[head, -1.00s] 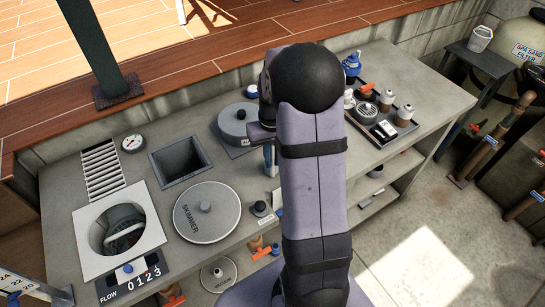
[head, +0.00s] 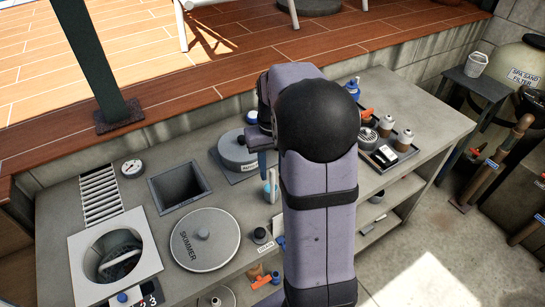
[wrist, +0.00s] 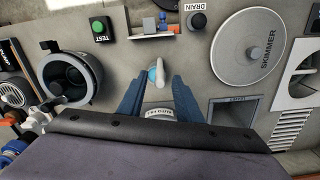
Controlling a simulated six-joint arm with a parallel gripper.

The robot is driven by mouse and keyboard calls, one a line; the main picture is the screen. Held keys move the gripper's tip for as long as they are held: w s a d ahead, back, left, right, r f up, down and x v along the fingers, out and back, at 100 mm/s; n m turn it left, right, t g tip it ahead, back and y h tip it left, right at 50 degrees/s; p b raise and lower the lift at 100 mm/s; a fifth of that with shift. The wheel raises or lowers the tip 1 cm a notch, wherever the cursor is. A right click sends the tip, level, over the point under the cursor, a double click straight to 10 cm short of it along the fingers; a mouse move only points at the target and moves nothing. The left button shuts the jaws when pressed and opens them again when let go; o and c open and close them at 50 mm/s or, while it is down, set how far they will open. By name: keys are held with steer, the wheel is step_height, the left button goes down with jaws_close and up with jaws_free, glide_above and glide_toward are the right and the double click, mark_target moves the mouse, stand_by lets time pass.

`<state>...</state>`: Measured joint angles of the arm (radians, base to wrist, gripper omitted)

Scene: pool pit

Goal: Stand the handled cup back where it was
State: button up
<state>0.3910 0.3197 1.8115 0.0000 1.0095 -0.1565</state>
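My gripper (wrist: 159,82) points down over the bench, and its two blue fingers are apart in the wrist view. In the head view, part of the gripper (head: 262,160) shows to the left of my arm. A small pale and teal thing (wrist: 157,74) lies between and just beyond the fingertips, with a gap on the right. It also shows below the finger in the head view (head: 271,187). I cannot make out a handle on it, nor tell whether it is the handled cup. A white pail-like vessel (head: 477,65) stands on the dark stand at the right.
On the bench (head: 70,207) are a round skimmer lid (head: 222,248), an open square pit (head: 180,188), a round grey lid (head: 238,154) and a drain knob (head: 260,235). A tray (head: 412,150) with several small items is at the right, partly hidden by my arm.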

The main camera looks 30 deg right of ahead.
steer(key=shift+r, duration=2.65)
steer(key=s+a+f+n, duration=0.2)
steer(key=s+a+f, duration=0.8)
steer(key=s+a, duration=0.5)
steer(key=shift+a+f+n, duration=0.15)
steer(key=shift+f+n, duration=0.15)
steer(key=shift+f, duration=0.05)
steer(key=shift+s, duration=0.1)
